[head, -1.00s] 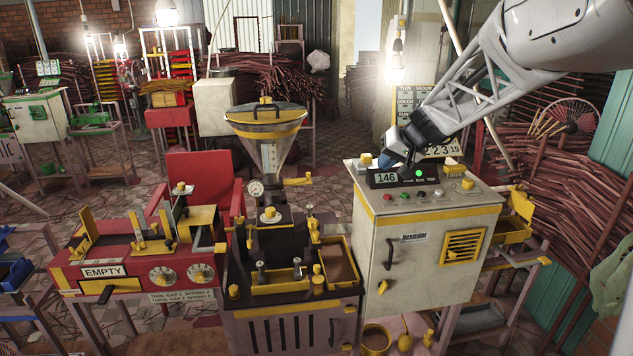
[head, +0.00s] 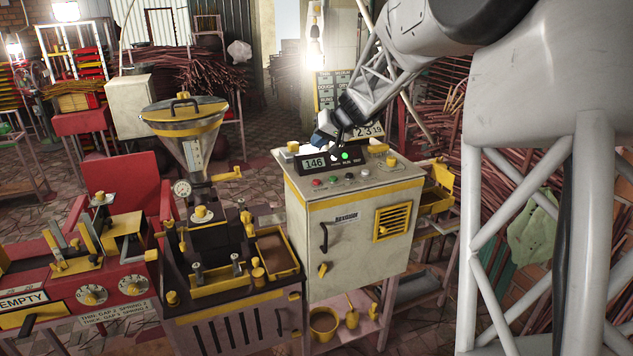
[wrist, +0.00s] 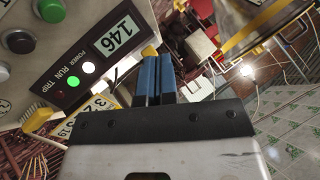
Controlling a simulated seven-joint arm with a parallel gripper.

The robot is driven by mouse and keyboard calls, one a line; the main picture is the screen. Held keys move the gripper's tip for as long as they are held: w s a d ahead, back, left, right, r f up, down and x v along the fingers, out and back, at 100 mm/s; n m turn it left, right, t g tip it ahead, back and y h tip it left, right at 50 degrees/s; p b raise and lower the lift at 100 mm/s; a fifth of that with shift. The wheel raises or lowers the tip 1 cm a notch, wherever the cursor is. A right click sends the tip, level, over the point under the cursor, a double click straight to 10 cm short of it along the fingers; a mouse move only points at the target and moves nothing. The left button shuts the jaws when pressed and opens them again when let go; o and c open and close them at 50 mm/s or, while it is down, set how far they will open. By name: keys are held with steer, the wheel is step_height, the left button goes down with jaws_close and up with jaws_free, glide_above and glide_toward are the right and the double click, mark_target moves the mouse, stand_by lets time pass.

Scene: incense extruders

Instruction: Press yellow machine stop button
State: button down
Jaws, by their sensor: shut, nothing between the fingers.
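The off-white cabinet (head: 345,245) with yellow trim stands right of the hopper machine. Its sloped top carries a row of buttons: red (head: 317,182), green (head: 333,179), then a dark and a grey one. Behind them is a black panel reading 146 (head: 314,163), with white and green lights lit. My gripper (head: 322,138) is above the back of this top, behind the panel, apart from the buttons. In the wrist view its blue fingers (wrist: 152,62) are together and empty beside the 146 display (wrist: 116,36). The green button (wrist: 50,10) shows there; the red one does not.
Yellow knobs (head: 377,147) sit on the cabinet top near the panel. The hopper machine (head: 185,120) is left of the cabinet, and a red machine marked EMPTY (head: 90,270) is further left. Number cards (head: 368,130) stand behind the cabinet.

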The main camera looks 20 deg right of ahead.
mark_target(318, 180)
steer(key=shift+f, duration=4.35)
steer(key=shift+f, duration=0.9)
steer(key=shift+r, duration=0.1)
stand_by(0.3)
steer(key=shift+r, duration=0.85)
steer(key=shift+r, duration=2.5)
